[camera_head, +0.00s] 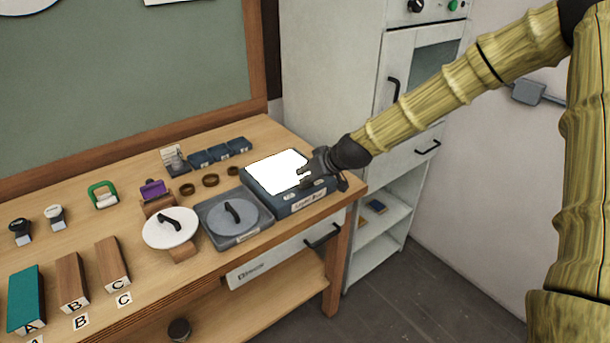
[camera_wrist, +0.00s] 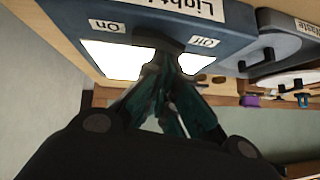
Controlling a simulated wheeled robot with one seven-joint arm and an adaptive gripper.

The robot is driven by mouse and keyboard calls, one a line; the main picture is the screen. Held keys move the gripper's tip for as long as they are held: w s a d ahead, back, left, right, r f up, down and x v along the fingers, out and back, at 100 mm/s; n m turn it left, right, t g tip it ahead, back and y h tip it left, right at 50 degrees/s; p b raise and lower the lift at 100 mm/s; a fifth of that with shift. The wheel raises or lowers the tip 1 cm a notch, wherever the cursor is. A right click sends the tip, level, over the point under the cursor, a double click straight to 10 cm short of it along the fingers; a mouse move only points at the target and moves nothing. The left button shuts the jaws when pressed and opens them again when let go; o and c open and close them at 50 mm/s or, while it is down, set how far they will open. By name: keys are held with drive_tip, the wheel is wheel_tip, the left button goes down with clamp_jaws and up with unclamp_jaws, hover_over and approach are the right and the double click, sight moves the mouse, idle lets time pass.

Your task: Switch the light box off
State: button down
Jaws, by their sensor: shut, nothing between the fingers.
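The light box (camera_head: 291,207) is a dark blue box at the right end of the wooden bench. Its top panel (camera_head: 275,168) glows bright white. In the wrist view the box (camera_wrist: 160,18) appears upside down, with an On label (camera_wrist: 107,26) and an Off label (camera_wrist: 204,42). A dark part between these labels looks like the switch (camera_wrist: 150,40). My gripper (camera_head: 304,176) is shut and empty, over the box's right front part. In the wrist view its fingertips (camera_wrist: 172,66) are close to the switch and partly cover the panel. I cannot tell whether they touch.
A grey tray with a round lid (camera_head: 232,219) sits just left of the box, and a white round lid (camera_head: 170,228) further left. Small blue boxes (camera_head: 220,153) and brown rings (camera_head: 210,180) lie behind. A white cabinet (camera_head: 325,80) stands behind and right.

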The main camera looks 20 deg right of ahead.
sight(310, 184)
drive_tip(key=shift+s+a+f+h, duration=0.1)
drive_tip(key=shift+a+f+h, duration=0.15)
drive_tip(key=shift+a+h, duration=0.15)
drive_tip(key=shift+d, duration=0.35)
drive_tip(key=shift+w+d, duration=0.2)
drive_tip(key=shift+d, duration=0.35)
drive_tip(key=r+p, duration=0.1)
drive_tip(key=r, duration=0.1)
drive_tip(key=r+p, duration=0.1)
drive_tip(key=r, duration=0.1)
drive_tip(key=shift+w+d+p, duration=0.2)
drive_tip(key=shift+d+p, duration=0.1)
drive_tip(key=shift+p, duration=0.05)
drive_tip(key=b+v, duration=0.2)
drive_tip(key=v, duration=0.8)
drive_tip(key=shift+d+b, duration=0.35)
drive_tip(key=shift+d, duration=0.05)
drive_tip(key=shift+r+p, duration=0.1)
drive_tip(key=shift+p, duration=0.4)
drive_tip(key=p, duration=0.4)
drive_tip(key=shift+a+r+y, duration=0.2)
drive_tip(key=shift+a+y, duration=0.1)
